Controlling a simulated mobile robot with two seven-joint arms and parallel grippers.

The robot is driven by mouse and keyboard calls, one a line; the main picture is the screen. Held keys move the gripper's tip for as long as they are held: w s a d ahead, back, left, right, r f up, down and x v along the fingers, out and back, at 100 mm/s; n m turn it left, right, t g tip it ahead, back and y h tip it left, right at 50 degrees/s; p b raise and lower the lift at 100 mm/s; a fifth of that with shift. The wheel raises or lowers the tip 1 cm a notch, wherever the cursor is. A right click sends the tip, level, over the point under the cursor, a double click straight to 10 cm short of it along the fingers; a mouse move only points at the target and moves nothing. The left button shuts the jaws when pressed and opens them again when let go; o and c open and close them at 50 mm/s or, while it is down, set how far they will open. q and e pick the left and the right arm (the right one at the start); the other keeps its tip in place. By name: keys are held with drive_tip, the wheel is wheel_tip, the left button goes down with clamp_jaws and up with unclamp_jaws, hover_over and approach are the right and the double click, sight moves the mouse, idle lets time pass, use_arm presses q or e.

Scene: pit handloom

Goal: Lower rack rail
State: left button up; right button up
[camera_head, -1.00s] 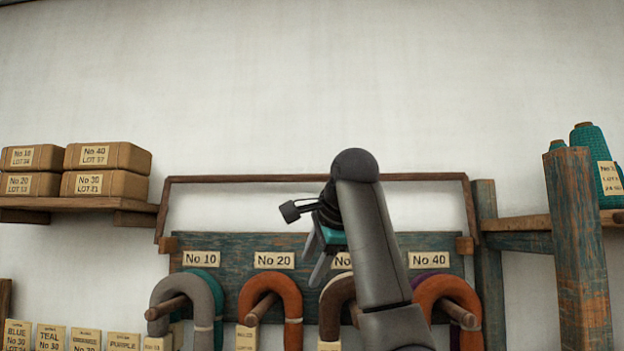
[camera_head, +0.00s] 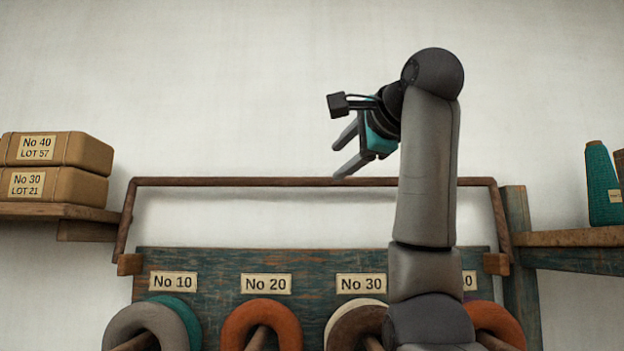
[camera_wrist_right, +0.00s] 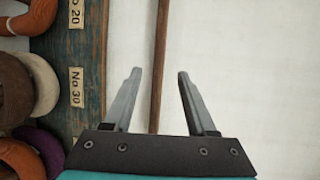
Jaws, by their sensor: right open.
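The rack rail (camera_head: 240,182) is a thin dark-wood bar running level above the peg board. Its two side arms slope down to small wood blocks at the board's ends, so it stands raised. My right gripper (camera_head: 341,160) is open and empty, its fingers pointing left, with the lower fingertip close to the rail's top line in the head view. In the right wrist view the rail (camera_wrist_right: 161,40) runs between the two open fingers (camera_wrist_right: 160,76); I cannot tell how far beyond them it lies. My forearm hides part of the rail's right half. My left gripper is out of view.
The blue-green board (camera_head: 215,260) carries number labels and pegs with hanks of yarn (camera_head: 262,312). Wrapped boxes (camera_head: 65,152) sit on a shelf at left. A teal cone (camera_head: 602,185) stands on the right shelf beside a post (camera_head: 520,240). The wall above is clear.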

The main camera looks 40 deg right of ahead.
sight(316, 179)
drive_tip(key=p+x, duration=0.2)
drive_tip(key=x, duration=0.4)
drive_tip(key=shift+w, duration=0.1)
drive_tip(key=p+x, duration=0.2)
drive_tip(key=x, duration=0.3)
drive_tip(key=shift+w+d, duration=0.1)
drive_tip(key=shift+w, duration=0.1)
drive_tip(key=shift+w+d+f, duration=0.15)
drive_tip(key=shift+w, duration=0.3)
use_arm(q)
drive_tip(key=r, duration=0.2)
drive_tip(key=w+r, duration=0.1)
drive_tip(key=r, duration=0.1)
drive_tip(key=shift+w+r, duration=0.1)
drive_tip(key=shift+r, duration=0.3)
use_arm(e)
drive_tip(key=shift+c, duration=0.6)
clamp_jaws()
